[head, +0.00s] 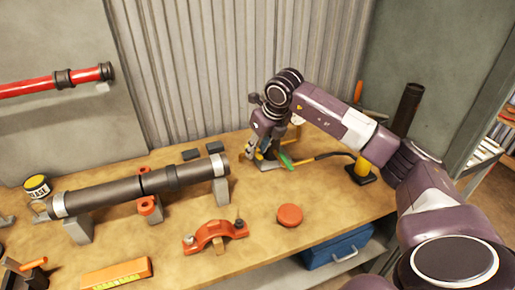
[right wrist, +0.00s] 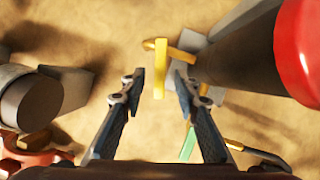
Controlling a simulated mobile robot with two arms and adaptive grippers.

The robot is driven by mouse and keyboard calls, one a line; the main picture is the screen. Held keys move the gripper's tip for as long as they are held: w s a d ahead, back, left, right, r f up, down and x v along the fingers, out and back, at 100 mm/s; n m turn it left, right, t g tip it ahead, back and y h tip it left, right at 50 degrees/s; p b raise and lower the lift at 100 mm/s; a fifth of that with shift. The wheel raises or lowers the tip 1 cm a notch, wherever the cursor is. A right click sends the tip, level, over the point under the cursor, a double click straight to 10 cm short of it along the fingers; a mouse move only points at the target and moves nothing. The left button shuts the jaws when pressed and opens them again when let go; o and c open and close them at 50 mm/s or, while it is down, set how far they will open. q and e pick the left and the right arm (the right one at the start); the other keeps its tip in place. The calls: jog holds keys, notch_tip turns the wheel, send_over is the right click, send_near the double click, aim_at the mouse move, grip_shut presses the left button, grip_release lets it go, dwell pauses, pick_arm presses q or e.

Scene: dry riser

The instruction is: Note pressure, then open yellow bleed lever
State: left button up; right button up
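The yellow lever (right wrist: 160,68) shows in the right wrist view, with its upright part between my right fingertips and a gap on each side. My right gripper (right wrist: 159,84) is open. In the head view my right gripper (head: 264,146) reaches down at the back of the bench, just right of the dark pipe's (head: 120,188) end, and hides most of the lever's fitting. A dark cylinder (right wrist: 252,52) with a red rounded part (right wrist: 303,45) stands beside the lever in the wrist view. No readable gauge dial shows. My left gripper is not in view.
On the bench (head: 190,268) are an orange-red clamp (head: 215,235), a red disc (head: 290,215), a grease tin (head: 37,186) and two dark blocks. The corrugated wall (head: 210,60) is close behind.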

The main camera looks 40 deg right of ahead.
jog(key=v, duration=1.2)
jog(key=shift+w+r, duration=0.1)
